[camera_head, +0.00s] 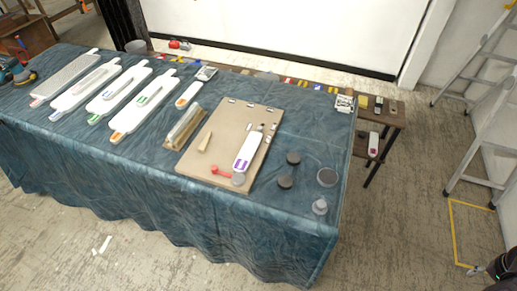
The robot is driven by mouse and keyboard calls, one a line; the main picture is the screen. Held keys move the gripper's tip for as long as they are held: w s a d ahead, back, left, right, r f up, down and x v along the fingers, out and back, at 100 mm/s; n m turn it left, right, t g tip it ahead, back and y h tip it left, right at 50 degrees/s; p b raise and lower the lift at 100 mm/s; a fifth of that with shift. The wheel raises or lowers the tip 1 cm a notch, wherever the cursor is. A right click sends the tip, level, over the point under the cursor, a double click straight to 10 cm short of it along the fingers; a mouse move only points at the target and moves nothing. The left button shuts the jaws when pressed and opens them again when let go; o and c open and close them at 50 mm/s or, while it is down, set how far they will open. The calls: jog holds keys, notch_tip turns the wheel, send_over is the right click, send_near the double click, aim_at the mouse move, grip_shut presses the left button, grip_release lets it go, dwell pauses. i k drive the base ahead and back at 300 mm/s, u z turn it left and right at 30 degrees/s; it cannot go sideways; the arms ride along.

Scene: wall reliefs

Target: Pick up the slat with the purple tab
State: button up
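A short white slat with a purple tab (246,152) lies on the tan board on the table, right of its middle. The purple is at its near end, close to a grey round piece. A similar white slat with an orange tab (188,95) lies left of the board. Another white slat with a reddish-pink tab (373,145) is on the low side shelf. A dark jointed part at the bottom right corner, cut off by the frame edge, seems to be my gripper (478,270). It is far from the purple-tabbed slat, and its opening cannot be made out.
Several long white panels (131,108) with coloured ends lie on the blue-clothed table (150,181). The tan board (214,135) also bears a wooden wedge (205,143) and a red tool (221,171). Dark discs (285,182) lie right of it. A ladder (480,110) stands right.

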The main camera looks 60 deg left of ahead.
aim_at(244, 159)
jog(key=i, duration=2.85)
jog(key=u, duration=0.1)
jog(key=k, duration=0.15)
jog(key=u, duration=2.7)
